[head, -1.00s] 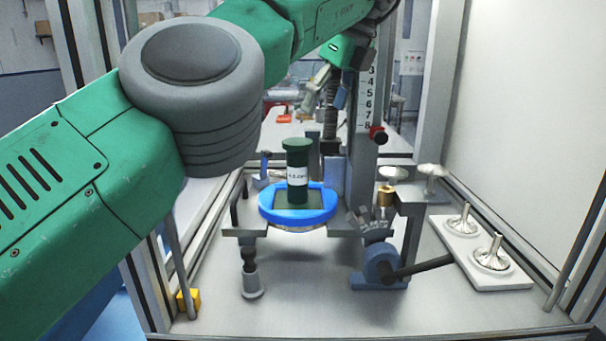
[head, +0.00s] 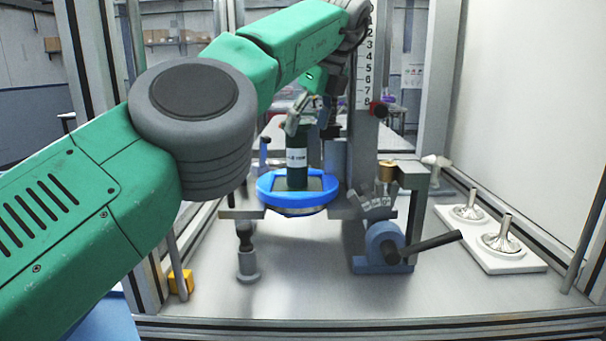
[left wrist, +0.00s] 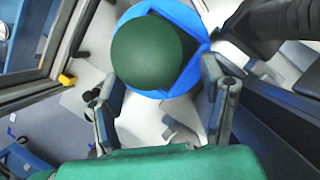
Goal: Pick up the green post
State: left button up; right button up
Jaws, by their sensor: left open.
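The green post (head: 297,165) stands upright on the blue ring plate (head: 264,188), with a white label on its side. In the left wrist view, the round green top of the post (left wrist: 150,52) shows from above, with the blue plate (left wrist: 183,12) around it. My left gripper (head: 304,114) is at the top of the post in the head view and partly hides it. In the left wrist view, my left gripper (left wrist: 162,75) is open, one finger on each side of the post. I cannot tell whether either finger touches it. My right gripper is not in view.
A numbered column (head: 364,90) stands close behind the plate. A blue clamp with a black lever (head: 430,243) sits to the right front. A white board (head: 490,245) with metal pieces lies further right.

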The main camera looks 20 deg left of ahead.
aim_at(298, 137)
pick_arm(q)
jog(key=a+f, duration=0.1)
jog(key=f, duration=0.1)
jog(key=w+a+f+b, duration=0.1)
jog(key=shift+w+a+f, duration=0.1)
jog(key=shift+a+f, duration=0.25)
jog(key=shift+a, duration=0.05)
jog(key=shift+a+r, duration=0.1)
jog(key=shift+a, duration=0.1)
jog(key=shift+r, duration=0.1)
jog(key=shift+s, duration=0.25)
jog(key=c, duration=0.6)
jog(key=shift+d, duration=0.3)
jog(key=c, duration=0.7)
jog(key=shift+d, duration=0.25)
grip_shut()
jog(key=shift+r, duration=0.15)
jog(key=shift+w+a, duration=0.1)
jog(key=shift+a, duration=0.05)
